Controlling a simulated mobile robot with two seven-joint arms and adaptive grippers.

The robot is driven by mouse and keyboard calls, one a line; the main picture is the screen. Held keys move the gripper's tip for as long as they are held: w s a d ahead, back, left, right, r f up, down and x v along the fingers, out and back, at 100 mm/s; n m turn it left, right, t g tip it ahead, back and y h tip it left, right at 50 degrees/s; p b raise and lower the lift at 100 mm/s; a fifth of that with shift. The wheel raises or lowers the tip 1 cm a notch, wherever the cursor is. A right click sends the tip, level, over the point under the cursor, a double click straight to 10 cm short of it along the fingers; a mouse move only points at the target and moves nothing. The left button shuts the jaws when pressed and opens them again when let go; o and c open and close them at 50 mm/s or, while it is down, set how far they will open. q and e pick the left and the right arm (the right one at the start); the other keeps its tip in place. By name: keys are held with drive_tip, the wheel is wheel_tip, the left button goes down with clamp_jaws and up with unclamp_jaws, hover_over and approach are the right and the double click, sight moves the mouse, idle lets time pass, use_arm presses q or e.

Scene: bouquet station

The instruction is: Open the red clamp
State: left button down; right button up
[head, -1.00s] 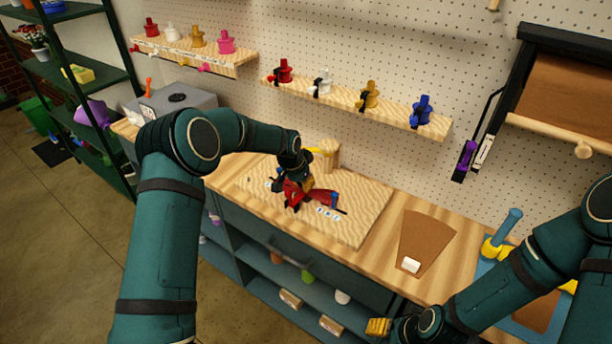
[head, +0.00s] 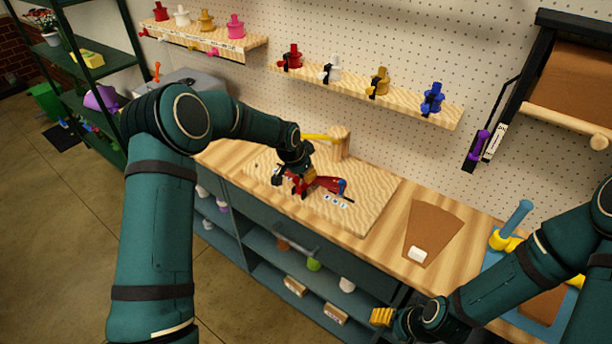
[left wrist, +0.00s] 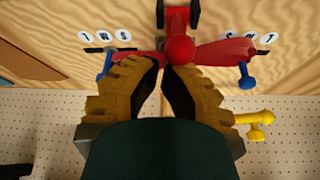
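The red clamp (head: 325,184) lies on the pale wooden board (head: 368,205) on the workbench. It has red arms, a blue-tipped end on the right and black parts. In the left wrist view the clamp (left wrist: 222,52) spans the top, with a round red knob in the middle and blue knobs towards both ends. My left gripper (left wrist: 161,68) is at the clamp's middle, its tan fingertips close together by the red knob. Whether they squeeze anything is hidden. My right gripper (head: 381,317) is low at the bench's front, away from the clamp; its finger gap is unclear.
A wooden post (head: 341,145) with a yellow lever stands behind the clamp. Small white label discs (head: 337,201) lie in front. A brown sheet (head: 431,230) with a white block (head: 417,254) lies right.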

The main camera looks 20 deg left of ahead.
use_arm(q)
drive_tip(key=shift+s+a+f+t+b, duration=0.15)
drive_tip(key=shift+s+t+b, duration=0.3)
drive_tip(key=shift+b, duration=0.75)
drive_tip(key=t+b, duration=0.1)
drive_tip(key=b, duration=0.1)
drive_tip(key=s+t+h+b, duration=0.1)
drive_tip(key=b, duration=0.1)
drive_tip(key=shift+s+a+f+b, duration=0.1)
drive_tip(key=shift+a+f+b, duration=0.15)
drive_tip(key=shift+a+b, duration=0.1)
drive_tip(key=shift+s+a+f+t+h+b, duration=0.3)
drive_tip(key=shift+s+t+b, duration=0.45)
drive_tip(key=shift+b, duration=0.7)
drive_tip(key=shift+s+a+f+t+h+b, duration=0.3)
drive_tip(key=shift+s+t+b, duration=0.5)
drive_tip(key=shift+b, duration=0.7)
drive_tip(key=shift+s+a+f+t+h+b, duration=0.15)
drive_tip(key=shift+s+t+h+b, duration=0.35)
drive_tip(key=shift+t+b, duration=0.7)
use_arm(e)
wheel_tip(320, 180, down, 17)
drive_tip(key=s, duration=0.1)
drive_tip(key=shift+s+a+g, duration=0.3)
drive_tip(key=shift+a, duration=0.05)
use_arm(q)
drive_tip(key=shift+s+f+g+b, duration=0.1)
drive_tip(key=shift+s+g+b, duration=0.1)
drive_tip(key=shift+g+b, duration=0.1)
drive_tip(key=shift+d, duration=0.1)
